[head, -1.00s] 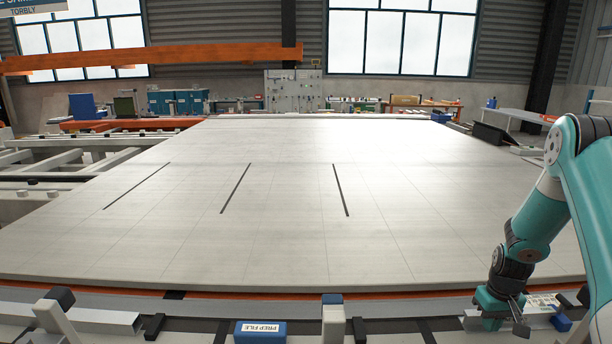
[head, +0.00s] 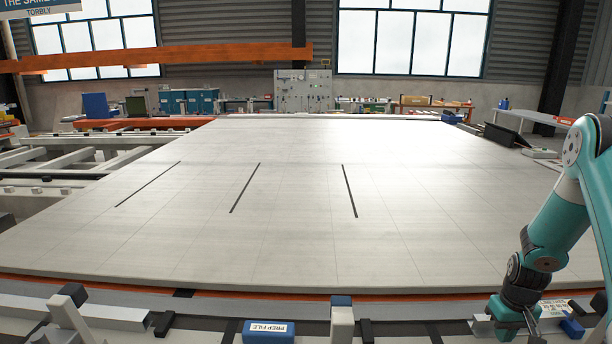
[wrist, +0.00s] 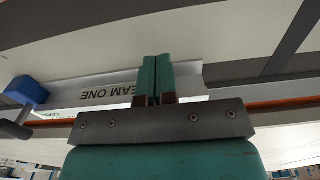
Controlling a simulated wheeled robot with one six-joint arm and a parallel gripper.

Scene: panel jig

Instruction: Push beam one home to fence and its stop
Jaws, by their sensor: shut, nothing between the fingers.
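Beam one (wrist: 110,92) is a pale channel lettered "BEAM ONE", upside down in the wrist view. In the head view its left end (head: 484,326) shows at the lower right, with the rest partly behind my arm. My gripper (wrist: 157,60) is shut and empty, with its fingers lying across the beam near one end; I cannot tell whether they touch it. In the head view my gripper (head: 530,328) is at the bottom right edge. A blue block (wrist: 27,92) sits by the beam's other end. I cannot make out the fence for certain.
A wide pale panel (head: 300,230) fills the table, with an orange strip (head: 230,291) along its near edge. A blue "PREP FILE" box (head: 268,331) and a pale post with a blue cap (head: 341,318) stand along the front. Another pale channel (head: 115,314) lies at left.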

